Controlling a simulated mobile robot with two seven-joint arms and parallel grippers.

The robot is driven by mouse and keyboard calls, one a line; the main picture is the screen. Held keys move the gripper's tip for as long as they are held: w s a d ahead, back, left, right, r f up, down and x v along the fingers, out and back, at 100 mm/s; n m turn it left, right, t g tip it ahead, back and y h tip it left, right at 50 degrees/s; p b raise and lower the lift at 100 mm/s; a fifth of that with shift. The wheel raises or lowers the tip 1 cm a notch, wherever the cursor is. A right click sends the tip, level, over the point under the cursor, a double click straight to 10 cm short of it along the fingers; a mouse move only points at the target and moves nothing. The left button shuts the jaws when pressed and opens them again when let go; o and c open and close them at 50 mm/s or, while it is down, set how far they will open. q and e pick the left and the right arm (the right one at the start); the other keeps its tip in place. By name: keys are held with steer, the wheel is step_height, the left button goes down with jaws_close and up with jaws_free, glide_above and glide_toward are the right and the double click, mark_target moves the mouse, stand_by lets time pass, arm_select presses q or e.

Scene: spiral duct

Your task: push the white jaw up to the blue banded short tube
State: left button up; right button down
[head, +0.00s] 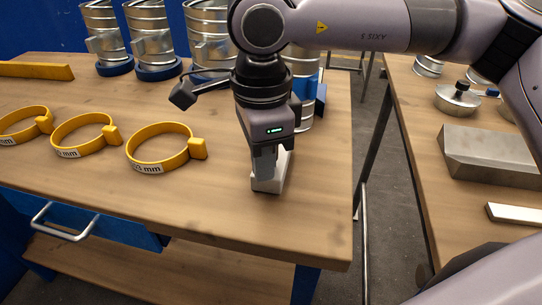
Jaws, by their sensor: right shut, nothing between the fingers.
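The white jaw (284,172) is a small pale block on the wooden bench, near its front right part. My right gripper (264,170) points down at the jaw, shut and with nothing between its fingers. Its fingers overlap the jaw in the picture; I cannot tell whether they touch it. The blue banded short tube (307,88) is a silvery cylinder standing behind the gripper, mostly hidden by it. My left gripper is not in view.
Several yellow ring clamps, one being the nearest (158,148), lie on the left of the bench (200,205). Metal duct pieces (148,35) stand at the back. A dark blue block (320,100) is beside the tube. Another table (455,215) with metal parts is at right.

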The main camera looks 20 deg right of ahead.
steer(key=shift+w+d, duration=0.65)
steer(key=shift+w, duration=0.3)
steer(key=shift+w+d, duration=0.65)
steer(key=shift+w, duration=0.3)
steer(key=shift+w+d, duration=0.65)
steer(key=shift+w, duration=0.3)
steer(key=shift+r, duration=0.1)
steer(key=shift+s+a, duration=0.65)
steer(key=shift+s, duration=0.25)
steer(key=shift+s+a, duration=0.1)
steer(key=shift+s, duration=0.05)
steer(key=shift+r+p, duration=2.8)
steer(key=shift+r, duration=1.65)
steer(key=shift+s+f, duration=0.1)
